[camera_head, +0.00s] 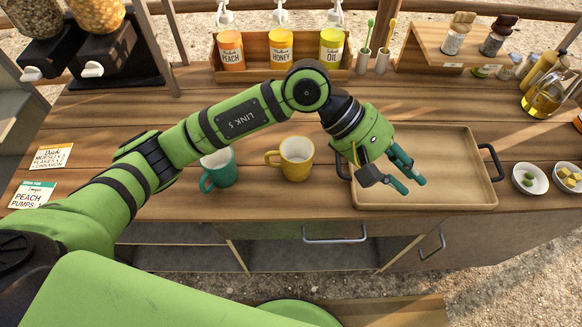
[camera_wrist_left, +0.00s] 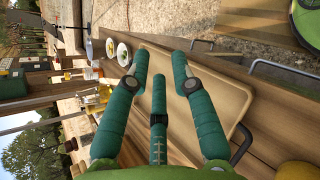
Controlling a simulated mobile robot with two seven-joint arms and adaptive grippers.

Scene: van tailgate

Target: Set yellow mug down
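The yellow mug (camera_head: 296,158) stands upright on the wooden counter, left of the tray, with its handle pointing left. A teal mug (camera_head: 219,168) stands just left of it, partly covered by my left arm. My left gripper (camera_head: 394,180) hangs over the wooden tray (camera_head: 455,140), to the right of the yellow mug and apart from it. Its teal fingers are spread with nothing between them, as the left wrist view (camera_wrist_left: 160,70) also shows. A yellow edge of what looks like the mug (camera_wrist_left: 298,170) shows at that view's lower right. My right gripper is not in view.
The tray is empty, with dark handles at both ends. Small bowls (camera_head: 530,179) stand right of it. A rack of syrup bottles (camera_head: 281,50) and a spice shelf (camera_head: 430,40) line the back. Two label cards (camera_head: 50,157) lie at left. The counter's front edge is close.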

